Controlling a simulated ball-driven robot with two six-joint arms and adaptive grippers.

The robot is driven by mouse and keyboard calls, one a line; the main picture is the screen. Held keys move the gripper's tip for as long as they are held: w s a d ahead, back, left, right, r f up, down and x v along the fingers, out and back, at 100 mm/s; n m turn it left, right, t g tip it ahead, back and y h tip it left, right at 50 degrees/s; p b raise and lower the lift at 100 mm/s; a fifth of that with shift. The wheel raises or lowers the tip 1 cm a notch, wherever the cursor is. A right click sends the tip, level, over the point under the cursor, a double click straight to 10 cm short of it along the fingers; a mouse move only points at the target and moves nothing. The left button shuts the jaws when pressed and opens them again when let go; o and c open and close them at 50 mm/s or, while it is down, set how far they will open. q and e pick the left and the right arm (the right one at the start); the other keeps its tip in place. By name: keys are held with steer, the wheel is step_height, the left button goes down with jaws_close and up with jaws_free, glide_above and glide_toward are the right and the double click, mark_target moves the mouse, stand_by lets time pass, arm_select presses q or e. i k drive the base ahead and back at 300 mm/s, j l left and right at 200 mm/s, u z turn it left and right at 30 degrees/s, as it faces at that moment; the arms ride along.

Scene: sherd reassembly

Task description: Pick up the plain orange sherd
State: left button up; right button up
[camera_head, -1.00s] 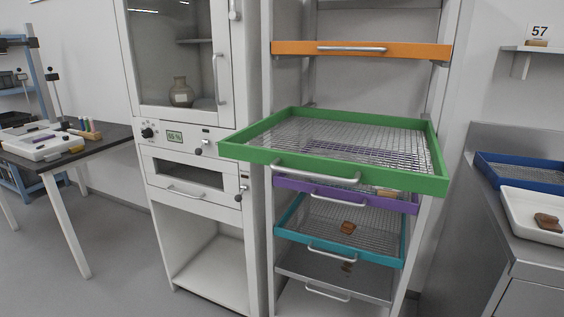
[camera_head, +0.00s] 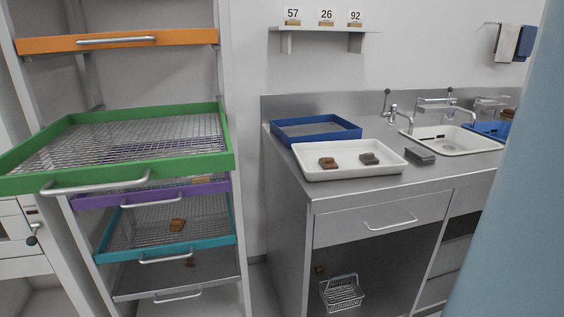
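An orange-brown sherd (camera_head: 177,225) lies on the mesh of the teal-framed tray (camera_head: 190,244) in the rack. A brown sherd (camera_head: 327,162) and a grey sherd (camera_head: 369,158) lie apart in the white tray (camera_head: 350,175) on the steel counter. A tan-orange piece (camera_head: 203,181) shows partly inside the purple-framed tray (camera_head: 150,195), under the green one. Which of these is the plain orange sherd, I cannot tell at this size. Neither of my grippers is in view.
The green-framed tray (camera_head: 120,174) juts out of the rack above the others. A blue tray (camera_head: 316,131), a dark block (camera_head: 420,155) and a sink (camera_head: 450,140) are on the counter. A wire basket (camera_head: 342,293) stands below. A close pale blue surface blocks the right edge.

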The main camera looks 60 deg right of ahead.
mark_target(328, 163)
steer(key=z, duration=2.15)
